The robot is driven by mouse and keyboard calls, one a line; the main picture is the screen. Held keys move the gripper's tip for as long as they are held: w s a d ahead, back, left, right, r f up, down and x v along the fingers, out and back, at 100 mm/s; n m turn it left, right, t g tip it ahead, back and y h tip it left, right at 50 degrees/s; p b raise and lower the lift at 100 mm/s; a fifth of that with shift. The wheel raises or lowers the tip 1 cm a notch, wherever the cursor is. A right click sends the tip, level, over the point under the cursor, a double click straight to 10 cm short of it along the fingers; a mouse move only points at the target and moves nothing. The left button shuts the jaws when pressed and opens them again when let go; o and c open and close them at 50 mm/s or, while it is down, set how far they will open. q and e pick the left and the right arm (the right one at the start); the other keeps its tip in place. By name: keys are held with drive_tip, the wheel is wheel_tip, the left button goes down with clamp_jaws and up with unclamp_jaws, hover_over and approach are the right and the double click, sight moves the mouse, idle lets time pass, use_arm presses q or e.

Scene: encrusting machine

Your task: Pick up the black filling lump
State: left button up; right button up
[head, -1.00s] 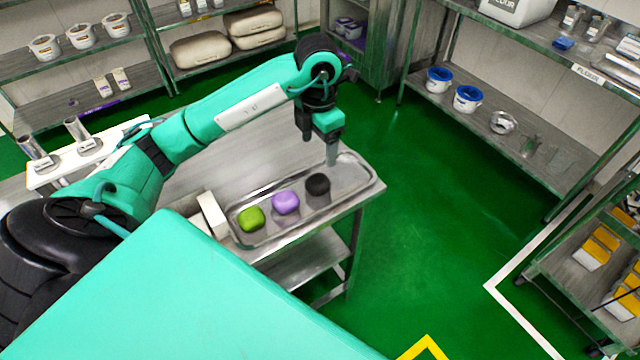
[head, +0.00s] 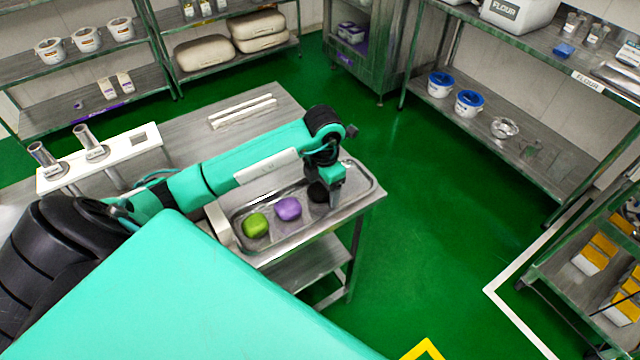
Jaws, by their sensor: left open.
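The black filling lump (head: 317,192) sits at the right end of the metal tray (head: 364,196), partly hidden by my gripper. My left gripper (head: 334,202) is open and points down at the lump, close to its right side. Whether the fingers touch it cannot be told. A purple lump (head: 288,209) lies in the middle of the tray and a green lump (head: 256,225) lies at its left. My right gripper is not in view.
The tray rests on a steel table (head: 180,140). White bars (head: 243,112) lie at the table's back. A white holder with metal cylinders (head: 120,158) stands at left. Shelves line the back and right. The green floor (head: 430,240) beside the table is clear.

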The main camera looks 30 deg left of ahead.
use_arm(q)
drive_tip(key=c, duration=1.1)
drive_tip(key=shift+o, duration=0.2)
